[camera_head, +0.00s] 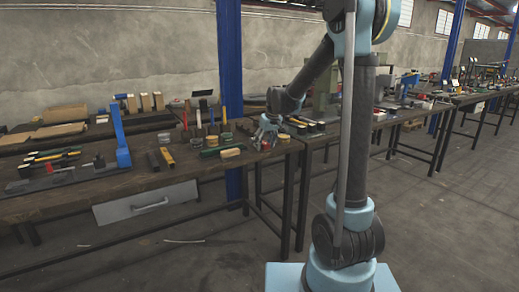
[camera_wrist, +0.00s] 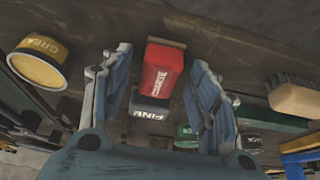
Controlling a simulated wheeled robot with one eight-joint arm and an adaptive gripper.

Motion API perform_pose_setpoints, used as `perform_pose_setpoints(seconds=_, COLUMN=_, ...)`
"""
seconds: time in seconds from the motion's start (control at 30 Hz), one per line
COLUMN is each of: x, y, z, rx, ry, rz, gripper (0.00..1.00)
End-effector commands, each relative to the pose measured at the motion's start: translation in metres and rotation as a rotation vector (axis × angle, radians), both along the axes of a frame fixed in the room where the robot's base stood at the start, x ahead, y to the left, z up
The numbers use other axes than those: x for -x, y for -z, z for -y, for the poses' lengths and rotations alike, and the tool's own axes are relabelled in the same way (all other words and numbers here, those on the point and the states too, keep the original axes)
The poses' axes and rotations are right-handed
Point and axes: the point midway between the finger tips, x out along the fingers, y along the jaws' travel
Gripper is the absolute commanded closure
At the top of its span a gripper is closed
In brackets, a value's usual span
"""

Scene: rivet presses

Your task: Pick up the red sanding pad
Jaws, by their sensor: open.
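The red sanding pad (camera_wrist: 162,68) is a red block with white lettering and a tan edge, in the upper middle of the wrist view. My gripper (camera_wrist: 161,57) is open, with one blue finger on each side of the pad and visible gaps to both. In the head view my gripper (camera_head: 266,137) is low over the workbench's right end, and the pad there is too small and covered to make out clearly. A dark pad marked FINE (camera_wrist: 150,107) lies right beside the red one, toward my palm in the wrist view.
A yellow GREASE tin (camera_wrist: 40,62) is on the left in the wrist view. A wooden brush (camera_wrist: 294,98) and a green item (camera_wrist: 272,121) are on the right. The workbench (camera_head: 120,187) carries many tools, including a blue upright stand (camera_head: 120,138).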

Motion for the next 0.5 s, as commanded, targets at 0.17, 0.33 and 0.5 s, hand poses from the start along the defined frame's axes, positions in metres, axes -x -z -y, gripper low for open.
perform_pose_setpoints(seconds=0.17, x=-0.0001, y=-0.0003, z=0.0003, rx=0.000, ry=0.000, rz=0.000, gripper=0.63)
perform_pose_setpoints(seconds=0.33, x=-0.0001, y=-0.0004, z=0.0004, rx=0.000, ry=0.001, rz=0.000, gripper=0.92)
perform_pose_setpoints(seconds=0.5, x=-0.0002, y=-0.0004, z=0.0005, rx=0.000, ry=0.001, rz=0.000, gripper=0.96)
